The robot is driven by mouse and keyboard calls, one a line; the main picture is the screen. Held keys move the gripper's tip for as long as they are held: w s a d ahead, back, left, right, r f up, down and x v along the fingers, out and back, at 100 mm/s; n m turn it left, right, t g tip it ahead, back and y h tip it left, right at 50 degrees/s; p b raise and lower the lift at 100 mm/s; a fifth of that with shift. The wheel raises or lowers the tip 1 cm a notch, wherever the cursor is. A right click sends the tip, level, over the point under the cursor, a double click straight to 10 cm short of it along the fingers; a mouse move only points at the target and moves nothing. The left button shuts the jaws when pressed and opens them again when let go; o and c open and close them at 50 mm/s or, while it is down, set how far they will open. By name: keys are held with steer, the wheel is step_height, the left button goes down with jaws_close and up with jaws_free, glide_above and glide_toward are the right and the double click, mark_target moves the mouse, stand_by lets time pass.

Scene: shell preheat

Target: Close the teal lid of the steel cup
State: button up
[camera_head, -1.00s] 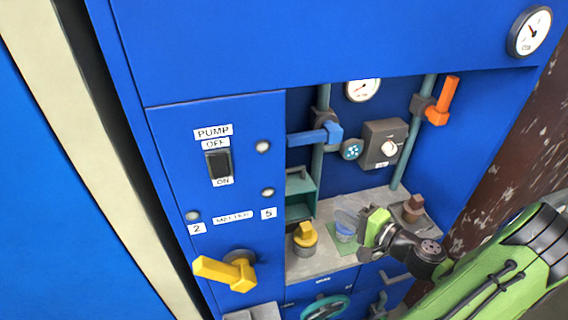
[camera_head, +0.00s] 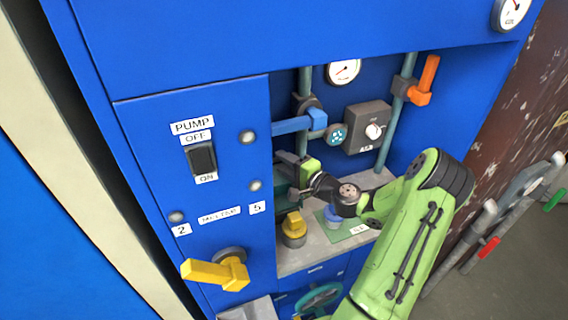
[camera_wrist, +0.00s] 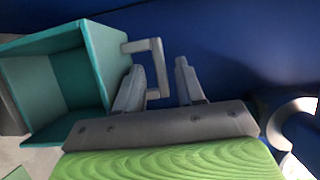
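I cannot make out a steel cup with a teal lid in either view. A small blue cup-like thing (camera_head: 332,216) stands on a green mat (camera_head: 350,237) in the niche. A teal open box (camera_wrist: 88,60) with a grey bracket handle (camera_wrist: 157,66) fills the left of the wrist view; in the head view my arm mostly hides it. My gripper (camera_wrist: 160,78) is open, with one finger on each side of the handle's outer bar. I cannot tell whether the fingers touch it. In the head view my gripper (camera_head: 298,166) reaches into the niche's left side.
A yellow-topped grey pot (camera_head: 294,229) stands left of the mat. Pipes, a blue lever (camera_head: 300,124), an orange lever (camera_head: 424,80) and a grey dial box (camera_head: 368,127) line the back. A yellow handle (camera_head: 217,271) juts from the front panel.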

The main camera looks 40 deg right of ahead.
steer(key=shift+w, duration=0.25)
steer(key=shift+c, duration=0.4)
jaws_close()
steer(key=shift+f, duration=0.1)
